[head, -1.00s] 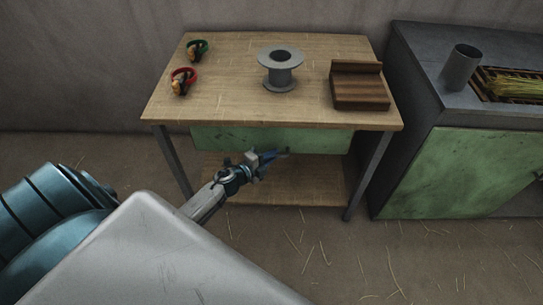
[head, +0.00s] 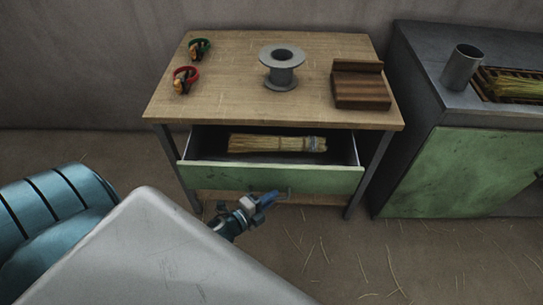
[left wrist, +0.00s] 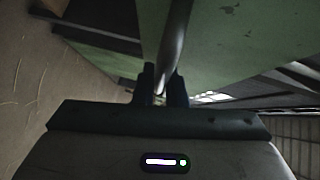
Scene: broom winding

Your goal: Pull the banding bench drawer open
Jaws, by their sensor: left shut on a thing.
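The banding bench (head: 225,95) has a pale wooden top and dark metal legs. Its green-fronted drawer (head: 215,177) stands pulled out, and a bundle of straw bristles (head: 265,143) with a grey band lies inside. My left gripper (head: 268,198) is at the front of the drawer, shut on the drawer handle. In the left wrist view the two dark fingers (left wrist: 161,88) close around the handle bar (left wrist: 176,45), with the green front behind it. My right gripper is not in view.
On the bench top are a grey spool (head: 282,72), a brown wooden block (head: 361,88), and a green-ringed (head: 199,47) and a red-ringed (head: 185,78) item. A dark cabinet (head: 412,95) with a green door stands close at the right, holding a grey cup (head: 462,67). Straw litters the floor.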

